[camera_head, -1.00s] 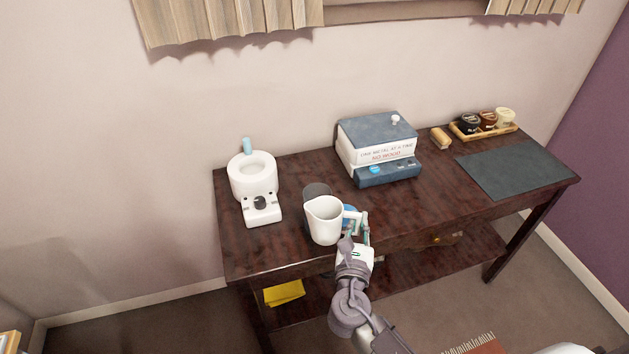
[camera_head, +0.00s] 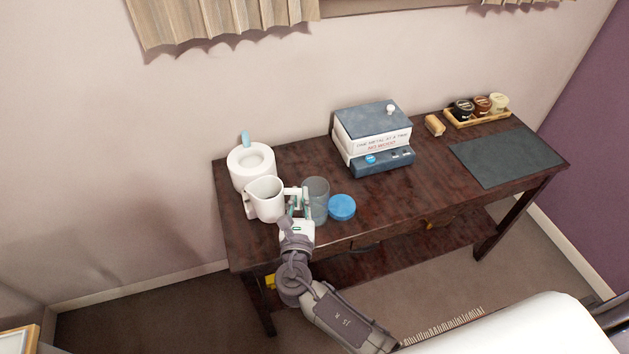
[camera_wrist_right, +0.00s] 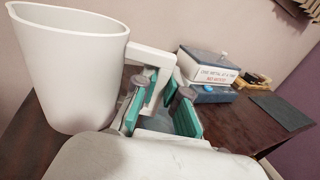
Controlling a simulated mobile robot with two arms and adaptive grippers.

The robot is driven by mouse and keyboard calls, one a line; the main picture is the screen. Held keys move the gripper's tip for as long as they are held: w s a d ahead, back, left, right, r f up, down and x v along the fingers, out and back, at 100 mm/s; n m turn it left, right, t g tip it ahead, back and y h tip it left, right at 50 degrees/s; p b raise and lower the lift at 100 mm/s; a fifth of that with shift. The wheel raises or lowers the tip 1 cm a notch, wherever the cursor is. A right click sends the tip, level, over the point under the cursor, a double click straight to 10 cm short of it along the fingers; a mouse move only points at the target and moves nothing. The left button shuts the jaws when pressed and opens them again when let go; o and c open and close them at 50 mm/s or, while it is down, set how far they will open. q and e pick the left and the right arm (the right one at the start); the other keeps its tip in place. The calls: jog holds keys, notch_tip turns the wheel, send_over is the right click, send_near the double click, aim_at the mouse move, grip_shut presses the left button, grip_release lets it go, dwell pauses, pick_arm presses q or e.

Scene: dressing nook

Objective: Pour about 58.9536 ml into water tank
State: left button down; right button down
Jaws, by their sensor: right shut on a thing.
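My right gripper (camera_head: 298,200) is shut on the handle of a white jug (camera_head: 265,204), in front of the white appliance. In the right wrist view my gripper (camera_wrist_right: 160,105) has its green pads at the handle of the jug (camera_wrist_right: 72,75). The jug looks close to upright; any liquid inside cannot be made out. A see-through grey container (camera_head: 317,203), which looks like the water tank, stands open just right of the gripper. A blue round lid (camera_head: 342,207) lies right of it. My left gripper is not in view.
The white appliance (camera_head: 250,165) with a round top opening stands behind the jug on the dark wooden table (camera_head: 410,195). The table's middle is clear.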

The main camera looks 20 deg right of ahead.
jog(key=d+m+g+y+p, duration=0.1)
jog(key=m+p, duration=0.1)
jog(key=p, duration=0.1)
jog(key=r+m+g+y+p, duration=0.1)
jog(key=m+p, duration=0.2)
jog(key=d+r+m+g+y+p, duration=0.1)
jog(key=m+g+y+p, duration=0.1)
jog(key=m+p, duration=0.1)
jog(key=shift+w+d+p, duration=0.25)
jog(key=shift+d+p, duration=0.05)
jog(key=shift+p, duration=0.15)
dwell(0.8)
jog(key=shift+a+f+m+y, duration=0.15)
jog(key=shift+f+m+y, duration=0.25)
jog(key=shift+s+r+m+g+y+p, duration=0.15)
jog(key=shift+m+g+y+p, duration=0.15)
jog(key=shift+m+g+y, duration=0.15)
dwell(1.7)
jog(key=shift+r+m+y+p, duration=0.15)
jog(key=shift+m+y+p, duration=0.1)
jog(key=shift+p, duration=0.4)
